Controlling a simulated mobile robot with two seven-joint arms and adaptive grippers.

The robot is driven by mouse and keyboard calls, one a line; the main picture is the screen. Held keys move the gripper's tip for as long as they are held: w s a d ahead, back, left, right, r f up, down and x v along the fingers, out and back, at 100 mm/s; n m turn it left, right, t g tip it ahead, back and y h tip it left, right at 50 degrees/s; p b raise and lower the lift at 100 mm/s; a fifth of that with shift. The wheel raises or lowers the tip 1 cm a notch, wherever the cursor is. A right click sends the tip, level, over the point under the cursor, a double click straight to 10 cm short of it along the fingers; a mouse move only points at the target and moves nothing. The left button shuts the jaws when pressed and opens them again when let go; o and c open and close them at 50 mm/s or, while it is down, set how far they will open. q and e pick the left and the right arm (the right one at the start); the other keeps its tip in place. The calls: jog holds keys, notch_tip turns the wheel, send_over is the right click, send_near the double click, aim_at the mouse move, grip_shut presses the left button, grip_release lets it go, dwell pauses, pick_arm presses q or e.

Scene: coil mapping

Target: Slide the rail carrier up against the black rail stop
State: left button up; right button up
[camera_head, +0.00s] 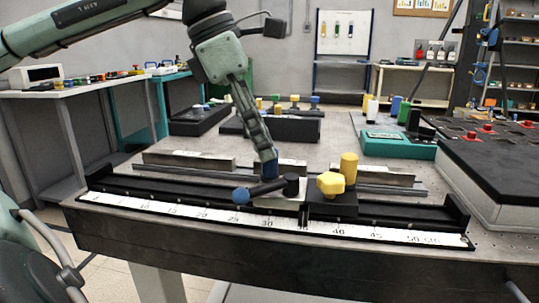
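A long black rail (142,188) with a white ruler strip (190,210) lies across the front of the table. My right gripper is not in view.
Metal bars (190,160) lie behind the rail. Further back stand dark blocks with coloured knobs (290,127) and a teal device (396,144). A large black-topped box (490,168) takes up the right side. Bare table lies between.

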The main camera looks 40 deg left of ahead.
pick_arm(q)
jog(key=v, duration=0.8)
jog(key=shift+r, duration=0.1)
